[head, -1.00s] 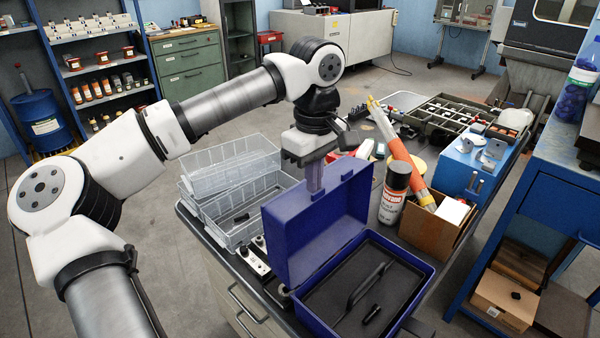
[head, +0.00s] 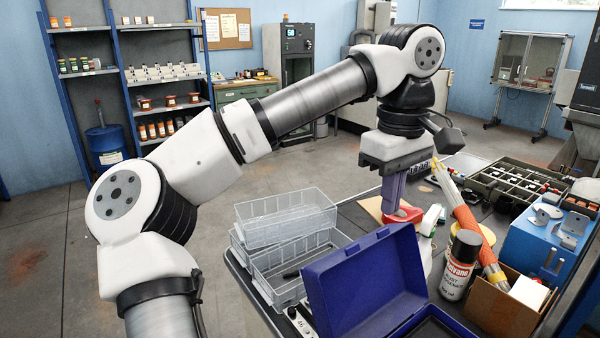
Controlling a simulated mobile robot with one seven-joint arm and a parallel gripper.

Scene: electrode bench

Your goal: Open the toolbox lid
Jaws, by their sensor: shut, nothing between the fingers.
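The blue toolbox (head: 408,327) stands at the near edge of the bench, its front cut off by the bottom of the picture. Its lid (head: 365,283) stands raised, open, with its hollow inner side partly showing. A little of the dark interior (head: 436,328) shows. My gripper (head: 391,212) points down behind the lid's upper edge, with its fingers together and nothing held. It appears apart from the lid, though the lower fingertips are near a red thing behind them.
Clear plastic bins (head: 290,245) stand left of the lid. A spray can (head: 459,265), a cardboard box (head: 500,308) with an orange-wrapped roll (head: 474,233), and a blue block (head: 545,245) crowd the right. A partitioned tray (head: 515,185) lies farther back.

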